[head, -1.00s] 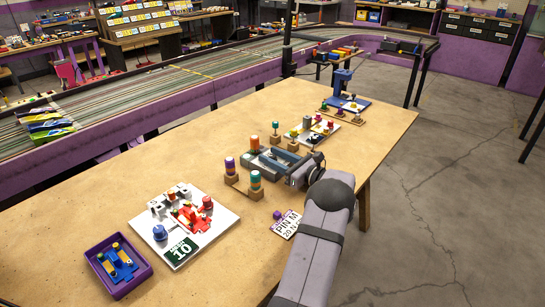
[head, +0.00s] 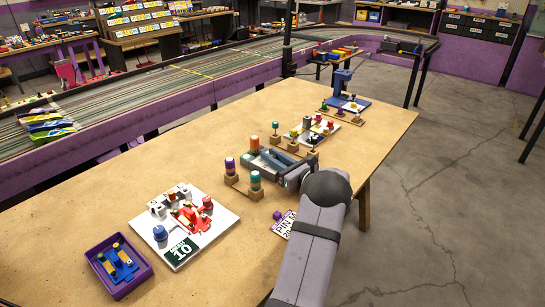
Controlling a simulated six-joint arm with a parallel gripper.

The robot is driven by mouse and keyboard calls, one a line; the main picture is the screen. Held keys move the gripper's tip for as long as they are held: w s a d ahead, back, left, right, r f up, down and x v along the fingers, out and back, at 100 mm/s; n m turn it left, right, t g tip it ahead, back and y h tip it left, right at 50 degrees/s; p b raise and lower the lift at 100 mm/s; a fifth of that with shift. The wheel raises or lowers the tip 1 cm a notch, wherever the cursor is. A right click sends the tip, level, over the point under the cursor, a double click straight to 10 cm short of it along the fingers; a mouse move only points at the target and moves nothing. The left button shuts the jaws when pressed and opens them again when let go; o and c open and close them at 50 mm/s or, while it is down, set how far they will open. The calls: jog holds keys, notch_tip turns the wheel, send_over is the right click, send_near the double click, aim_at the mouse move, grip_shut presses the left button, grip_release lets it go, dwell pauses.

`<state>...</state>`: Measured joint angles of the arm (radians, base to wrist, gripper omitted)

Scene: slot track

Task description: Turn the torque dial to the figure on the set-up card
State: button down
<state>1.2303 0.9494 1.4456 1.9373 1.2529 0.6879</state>
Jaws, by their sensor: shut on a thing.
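The set-up card (head: 283,226) lies on the bench left of my forearm. It is white with dark print starting "PIN M"; my arm covers its right part and the figure cannot be read from here.
A white board (head: 211,243) with a red model and a purple tray (head: 93,253) lie at front left. More fixtures stand beyond. The bench's left middle is clear.

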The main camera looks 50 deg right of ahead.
jog(key=shift+r+m+h, duration=0.1)
jog(key=shift+m+h, duration=0.5)
jog(key=shift+h, duration=0.3)
jog(key=c, duration=1.6)
grip_release()
jog(key=shift+b+v, duration=0.3)
jog(key=shift+v, duration=3.35)
jog(key=shift+a+r, duration=0.1)
jog(key=shift+r, duration=0.05)
